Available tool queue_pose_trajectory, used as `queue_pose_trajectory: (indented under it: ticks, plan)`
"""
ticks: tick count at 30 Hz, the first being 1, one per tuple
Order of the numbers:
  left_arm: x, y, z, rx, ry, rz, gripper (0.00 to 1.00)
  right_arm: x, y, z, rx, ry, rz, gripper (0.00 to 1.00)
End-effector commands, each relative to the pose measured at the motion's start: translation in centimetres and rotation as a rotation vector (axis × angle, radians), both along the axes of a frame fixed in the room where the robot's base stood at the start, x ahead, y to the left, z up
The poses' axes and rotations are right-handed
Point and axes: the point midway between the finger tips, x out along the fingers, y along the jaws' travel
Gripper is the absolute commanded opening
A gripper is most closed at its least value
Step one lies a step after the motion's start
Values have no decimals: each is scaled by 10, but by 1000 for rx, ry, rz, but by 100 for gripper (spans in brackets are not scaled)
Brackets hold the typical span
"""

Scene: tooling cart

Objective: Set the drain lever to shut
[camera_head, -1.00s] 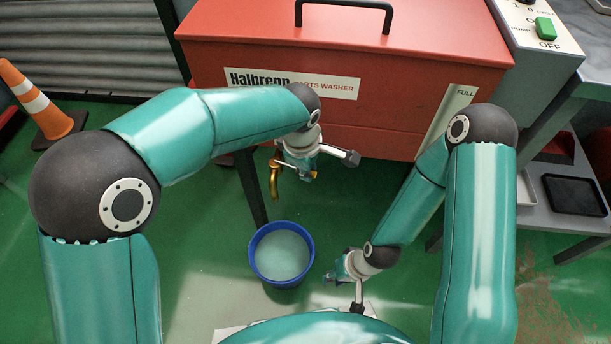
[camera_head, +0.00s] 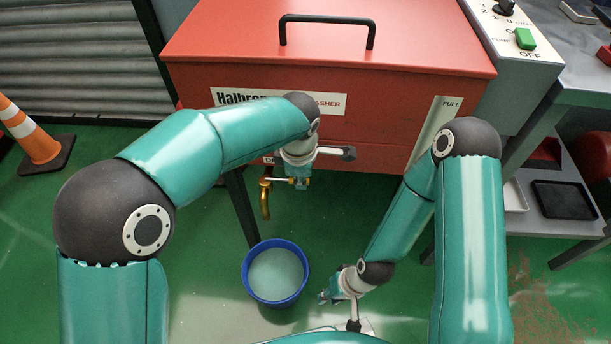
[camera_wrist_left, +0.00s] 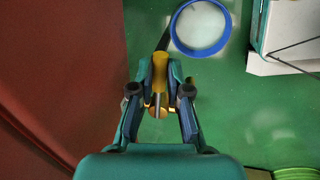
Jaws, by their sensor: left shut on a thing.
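The brass drain tap (camera_head: 265,198) hangs under the front of the red parts washer (camera_head: 380,95), its spout pointing down. My left gripper (camera_head: 300,184) is just right of the tap, with small brass parts showing on both sides of its fingers. In the left wrist view, the fingers (camera_wrist_left: 159,104) are shut on the drain lever (camera_wrist_left: 158,103), a thin piece in front of the brass pipe (camera_wrist_left: 159,70). The fingers hide most of the lever, so its setting cannot be read. My right gripper (camera_head: 328,297) is low, right of the bucket; its fingers are too small to judge.
A blue bucket (camera_head: 248,280) with pale liquid stands on the green floor below the tap. A control box (camera_head: 515,75) with a green switch is at the upper right, beside a grey bench. A traffic cone (camera_head: 30,140) stands at the far left.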

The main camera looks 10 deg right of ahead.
Motion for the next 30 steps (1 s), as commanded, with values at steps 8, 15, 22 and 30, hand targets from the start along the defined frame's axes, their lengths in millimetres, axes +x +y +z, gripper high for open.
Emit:
queue_pose_trajectory:
  ticks: [8,15,22,30]
  plan:
    - [0,3,-1,7,5,3,41,0,0,0,0,0,0,27]
    - [-1,2,0,5,4,1,41,0,0,0,0,0,0,27]
    - [-4,2,20,2,1,1,41,0,0,1,0,0,0,27]
    - [-13,4,58,4,3,1,41,0,0,0,0,0,0,27]
